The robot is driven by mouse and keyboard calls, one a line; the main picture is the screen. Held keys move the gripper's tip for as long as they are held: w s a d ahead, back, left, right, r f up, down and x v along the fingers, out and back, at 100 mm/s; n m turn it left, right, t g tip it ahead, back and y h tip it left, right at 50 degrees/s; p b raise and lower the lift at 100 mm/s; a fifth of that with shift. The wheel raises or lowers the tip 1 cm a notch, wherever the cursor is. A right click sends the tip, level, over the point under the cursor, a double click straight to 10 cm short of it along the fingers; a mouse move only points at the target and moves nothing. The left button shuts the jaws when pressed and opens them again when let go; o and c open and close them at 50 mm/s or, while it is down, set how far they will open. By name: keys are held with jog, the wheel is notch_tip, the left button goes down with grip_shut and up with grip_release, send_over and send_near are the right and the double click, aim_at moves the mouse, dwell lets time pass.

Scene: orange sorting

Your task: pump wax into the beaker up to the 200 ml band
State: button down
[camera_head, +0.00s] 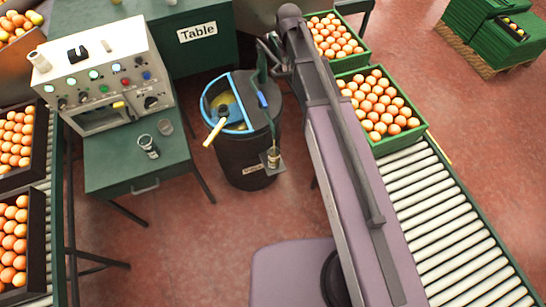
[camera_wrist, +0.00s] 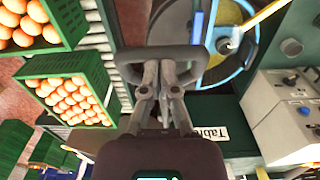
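A dark barrel (camera_head: 240,168) with a blue rim stands on the floor in the head view. Yellowish material and a pale stick show inside it; its open top also shows in the wrist view (camera_wrist: 205,75). A small beaker (camera_head: 273,157) sits on a ledge at the barrel's right front side. It looks yellowish; its level and bands are too small to read. A blue-marked lever (camera_head: 262,100) stands above it. My gripper (camera_wrist: 164,72) is beside the barrel top in the wrist view, at a grey bar. Whether its fingers hold the bar is unclear.
Roller conveyors (camera_head: 440,215) and orange crates (camera_head: 408,143) flank the area. Open floor lies in front of the barrel.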

jog(key=shift+s+d+r+p, duration=0.1)
jog(key=shift+s+r+p, duration=0.15)
jog(key=shift+r, duration=0.35)
jog(key=shift+s+r+p, duration=0.15)
jog(key=shift+r+p, duration=0.1)
jog(key=shift+r, duration=0.35)
notch_tip(320, 180, down, 17)
jog(key=b, duration=1.7)
notch_tip(320, 180, up, 15)
jog(key=p, duration=1.5)
jog(key=shift+f, duration=0.2)
jog(key=shift+r+p, duration=1.1)
jog(key=shift+r, duration=0.2)
jog(key=shift+s+f, duration=0.1)
